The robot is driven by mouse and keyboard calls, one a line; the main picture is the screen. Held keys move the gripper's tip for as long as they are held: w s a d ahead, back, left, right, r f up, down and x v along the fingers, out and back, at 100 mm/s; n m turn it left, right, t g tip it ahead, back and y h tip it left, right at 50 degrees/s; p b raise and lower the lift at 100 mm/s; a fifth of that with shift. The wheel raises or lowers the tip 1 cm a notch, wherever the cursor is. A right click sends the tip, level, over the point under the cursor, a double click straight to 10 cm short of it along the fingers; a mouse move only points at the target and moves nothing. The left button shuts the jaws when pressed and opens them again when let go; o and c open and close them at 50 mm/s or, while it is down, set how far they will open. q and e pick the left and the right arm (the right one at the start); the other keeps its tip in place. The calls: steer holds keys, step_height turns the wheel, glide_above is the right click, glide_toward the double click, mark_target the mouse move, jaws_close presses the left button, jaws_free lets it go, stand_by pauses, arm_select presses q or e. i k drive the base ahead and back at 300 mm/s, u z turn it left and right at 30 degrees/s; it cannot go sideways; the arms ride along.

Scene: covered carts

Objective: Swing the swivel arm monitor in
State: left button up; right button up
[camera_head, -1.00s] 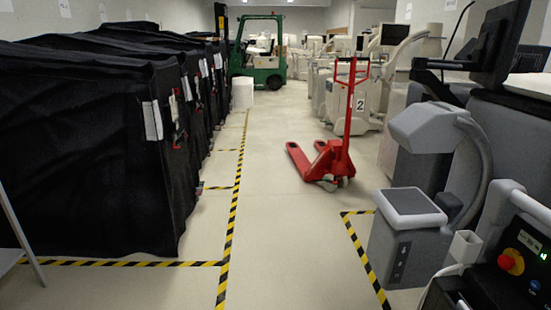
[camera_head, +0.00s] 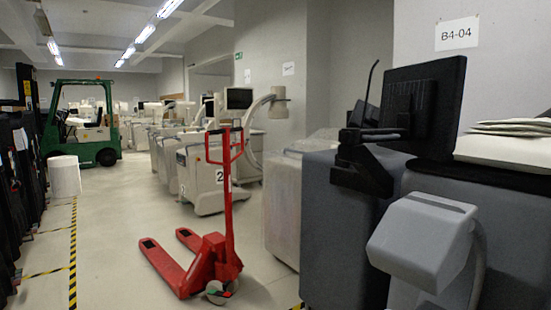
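A black monitor (camera_head: 424,106) stands at the right, tilted, with its ribbed back partly toward me. It is carried by a black swivel arm (camera_head: 366,160) over a grey cabinet (camera_head: 337,230). The arm's joint sits low at the monitor's left side. Neither of my grippers shows in this view, so nothing of mine is seen touching the monitor.
A grey machine head (camera_head: 425,240) stands close in front at the lower right. A red pallet jack (camera_head: 208,262) is on the floor left of the cabinet. A green forklift (camera_head: 92,130) stands farther back. Floor between jack and black covered carts (camera_head: 14,180) is clear.

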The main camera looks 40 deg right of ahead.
mark_target(421, 106)
steer(key=i, duration=0.9)
steer(key=z, duration=3.4)
